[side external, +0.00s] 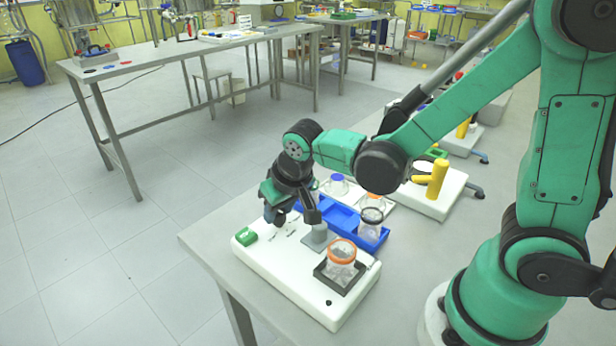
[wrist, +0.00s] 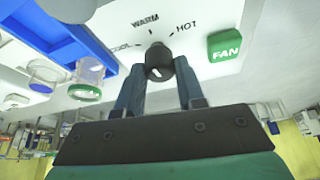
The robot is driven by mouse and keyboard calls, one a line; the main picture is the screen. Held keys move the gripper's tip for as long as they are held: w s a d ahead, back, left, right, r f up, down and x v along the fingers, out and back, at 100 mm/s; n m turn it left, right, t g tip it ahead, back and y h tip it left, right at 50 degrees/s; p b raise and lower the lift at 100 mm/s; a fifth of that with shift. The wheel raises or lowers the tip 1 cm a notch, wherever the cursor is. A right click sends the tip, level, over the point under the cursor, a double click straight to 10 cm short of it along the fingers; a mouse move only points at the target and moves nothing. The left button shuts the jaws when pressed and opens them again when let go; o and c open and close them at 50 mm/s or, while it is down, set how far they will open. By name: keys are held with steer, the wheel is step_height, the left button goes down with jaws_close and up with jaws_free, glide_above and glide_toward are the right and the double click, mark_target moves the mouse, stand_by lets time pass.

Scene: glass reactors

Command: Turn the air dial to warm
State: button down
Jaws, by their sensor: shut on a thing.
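The air dial (wrist: 158,58) is a small black knob on a white panel, below the printed words COOL, WARM and HOT in the wrist view. A small white mark shows on it, but I cannot tell for sure which word it points to. My gripper (wrist: 160,72) has its two fingers on either side of the knob and is shut on it. In the side view my gripper (side external: 292,214) reaches down to the white unit (side external: 285,287) and hides the dial. A green FAN button (wrist: 224,45) is right of the dial; it also shows in the side view (side external: 245,236).
An orange-rimmed glass jar (side external: 341,264) stands in a black holder on the same unit. A blue tray (side external: 345,217) with a dark-rimmed jar (side external: 371,221) lies behind it. A second white unit with a yellow handle (side external: 437,179) stands farther back.

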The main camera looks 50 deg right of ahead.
mark_target(287, 234)
steer(key=shift+m, duration=0.6)
steer(key=c, duration=0.5)
jaws_free()
steer(key=shift+c, duration=0.2)
steer(key=shift+v, duration=2.8)
steer(key=shift+a, duration=0.1)
